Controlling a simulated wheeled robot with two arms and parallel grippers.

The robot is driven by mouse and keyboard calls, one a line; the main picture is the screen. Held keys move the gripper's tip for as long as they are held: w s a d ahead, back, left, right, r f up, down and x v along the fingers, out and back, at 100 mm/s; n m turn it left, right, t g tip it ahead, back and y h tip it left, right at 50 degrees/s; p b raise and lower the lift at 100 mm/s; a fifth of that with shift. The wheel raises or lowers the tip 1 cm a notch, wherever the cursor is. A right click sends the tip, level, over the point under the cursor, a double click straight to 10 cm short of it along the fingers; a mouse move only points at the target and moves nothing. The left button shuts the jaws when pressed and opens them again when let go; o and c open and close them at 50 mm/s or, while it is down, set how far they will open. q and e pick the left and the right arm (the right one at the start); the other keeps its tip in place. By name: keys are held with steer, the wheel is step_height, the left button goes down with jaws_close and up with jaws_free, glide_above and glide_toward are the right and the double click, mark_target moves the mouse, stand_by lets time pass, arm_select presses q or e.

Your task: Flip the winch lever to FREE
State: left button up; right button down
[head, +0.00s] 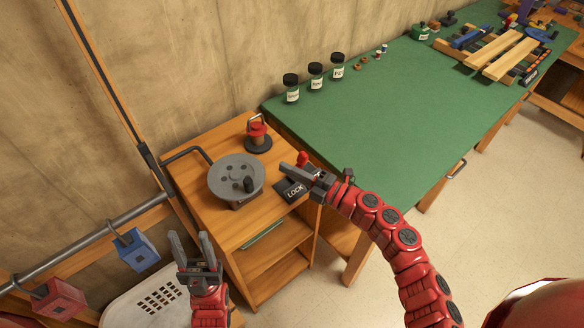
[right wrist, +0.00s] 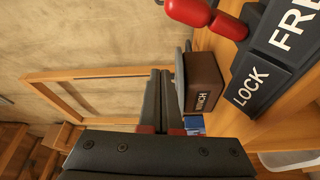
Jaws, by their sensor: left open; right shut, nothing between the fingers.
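The winch shows as a round grey drum (head: 236,176) on a wooden cabinet in the head view. The red lever (head: 302,158) stands beside its black label plate (head: 292,190); LOCK is readable, the rest is hidden by my right gripper. In the right wrist view the red lever (right wrist: 204,14) lies near the plate (right wrist: 275,60) with LOCK and FREE; I cannot tell which it points to. My right gripper (head: 284,167) is shut and empty, over the plate, close to the lever; its fingers (right wrist: 161,75) are apart from it in the wrist view. My left gripper (head: 190,240) is open and empty.
A brown box marked WINCH (right wrist: 203,82) is beside my right fingers. The green bench (head: 400,110) holds several jars. Blue (head: 136,249) and red (head: 58,299) blocks hang from a rail near my left gripper.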

steer(key=shift+s+d+f+b, duration=0.2)
steer(key=shift+s+d, duration=0.25)
steer(key=shift+d, duration=0.05)
steer(key=shift+s+d+f+b, duration=0.2)
steer(key=shift+s+d, duration=0.25)
steer(key=b+v, duration=0.1)
steer(key=v, duration=0.6)
steer(key=shift+d+f, duration=0.25)
steer(key=shift+a, duration=0.1)
